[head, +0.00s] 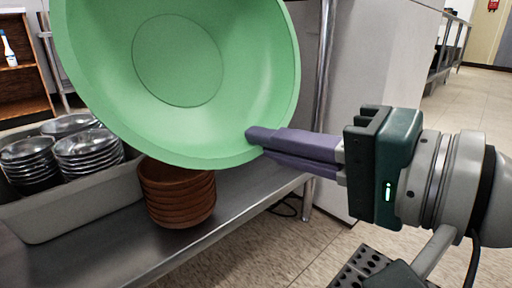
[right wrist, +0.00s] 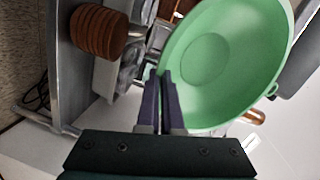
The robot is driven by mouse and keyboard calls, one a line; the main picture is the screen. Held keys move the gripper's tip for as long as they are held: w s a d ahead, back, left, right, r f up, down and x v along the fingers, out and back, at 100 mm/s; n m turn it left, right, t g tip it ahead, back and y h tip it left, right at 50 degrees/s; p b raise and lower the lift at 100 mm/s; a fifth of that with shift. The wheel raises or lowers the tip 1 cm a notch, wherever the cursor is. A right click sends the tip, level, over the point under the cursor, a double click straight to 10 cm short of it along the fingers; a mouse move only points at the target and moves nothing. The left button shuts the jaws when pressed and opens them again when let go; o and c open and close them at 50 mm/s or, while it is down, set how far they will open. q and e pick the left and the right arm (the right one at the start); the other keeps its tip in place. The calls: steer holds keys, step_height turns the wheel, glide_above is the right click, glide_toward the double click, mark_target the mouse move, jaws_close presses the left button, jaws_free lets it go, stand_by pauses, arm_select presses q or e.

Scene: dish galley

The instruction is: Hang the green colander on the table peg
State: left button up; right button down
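The green colander (head: 215,120) fills the upper left of the head view, tilted with its inside facing me. It also shows in the right wrist view (right wrist: 235,75). My right gripper (head: 255,142) is shut on the colander's lower right rim, one finger inside the bowl and the other behind it. In the right wrist view the two fingers (right wrist: 161,85) pinch the rim. The colander is held in the air in front of the metal shelf. My left gripper is not in view. I cannot make out the table peg.
A metal shelf (head: 110,255) runs below the colander. A stack of brown bowls (head: 178,195) stands on it, beside a grey bin (head: 75,205) with stacked metal bowls (head: 88,152). A metal table leg (head: 322,75) stands close right of the colander. Tiled floor at right is open.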

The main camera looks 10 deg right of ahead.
mark_target(241, 132)
steer(key=shift+b+x, duration=0.9)
steer(key=shift+x, duration=0.8)
steer(key=shift+w+a+f, duration=0.15)
steer(key=shift+w+a, duration=0.05)
steer(key=shift+w, duration=0.3)
steer(key=shift+w+a+f, duration=0.1)
steer(key=shift+w+a, duration=0.05)
steer(key=c, duration=1)
jaws_free()
steer(key=shift+f+p, duration=0.1)
steer(key=shift+p, duration=0.2)
